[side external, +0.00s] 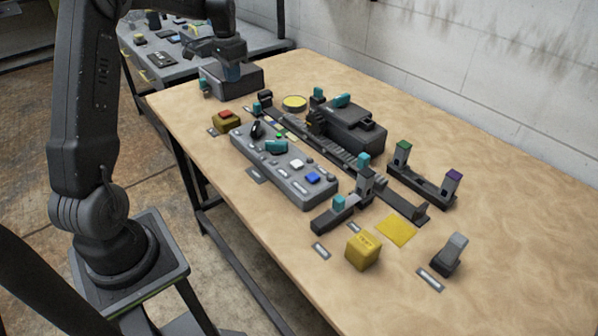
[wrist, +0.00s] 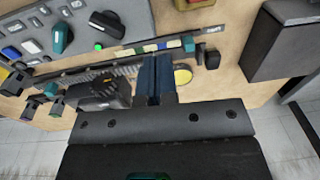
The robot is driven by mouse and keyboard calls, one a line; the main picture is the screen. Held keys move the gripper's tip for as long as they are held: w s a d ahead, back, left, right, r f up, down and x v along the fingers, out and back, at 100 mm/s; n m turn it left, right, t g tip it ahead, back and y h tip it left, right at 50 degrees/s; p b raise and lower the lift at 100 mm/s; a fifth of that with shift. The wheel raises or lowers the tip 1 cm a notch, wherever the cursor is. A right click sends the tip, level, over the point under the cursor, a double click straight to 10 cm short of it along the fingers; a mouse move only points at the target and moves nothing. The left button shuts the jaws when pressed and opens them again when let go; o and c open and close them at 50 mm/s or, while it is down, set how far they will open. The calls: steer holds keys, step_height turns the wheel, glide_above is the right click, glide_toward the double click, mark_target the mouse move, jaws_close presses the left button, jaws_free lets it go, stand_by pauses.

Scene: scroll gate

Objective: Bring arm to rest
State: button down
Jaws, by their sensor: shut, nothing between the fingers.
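My gripper (side external: 230,74) is at the far left end of the wooden table in the side view, over or just in front of a dark grey box (side external: 247,80). I cannot tell whether it touches the box. In the wrist view my gripper (wrist: 155,62) shows its two blue fingers pressed together, with nothing between them. The fingers appear in front of the long dark rail with coloured marks (wrist: 160,46).
A grey control panel (side external: 270,165) with buttons and knobs lies mid-table. Behind it are a toothed rail (side external: 335,150) and dark housing (side external: 352,128). A yellow cube (side external: 362,251) and yellow square (side external: 397,230) lie near the front.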

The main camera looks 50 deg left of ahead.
steer(key=s+d+r+t, duration=0.1)
steer(key=s+d+r, duration=0.15)
steer(key=d, duration=0.45)
steer(key=s+d+r+t, duration=0.1)
steer(key=s+d+r, duration=0.1)
steer(key=d+r, duration=0.35)
steer(key=s+d+r+t, duration=0.1)
steer(key=s+d, duration=0.2)
steer(key=d, duration=0.6)
steer(key=s+d+f+t, duration=0.2)
steer(key=s+d, duration=0.9)
steer(key=s, duration=0.2)
steer(key=shift+h, duration=0.3)
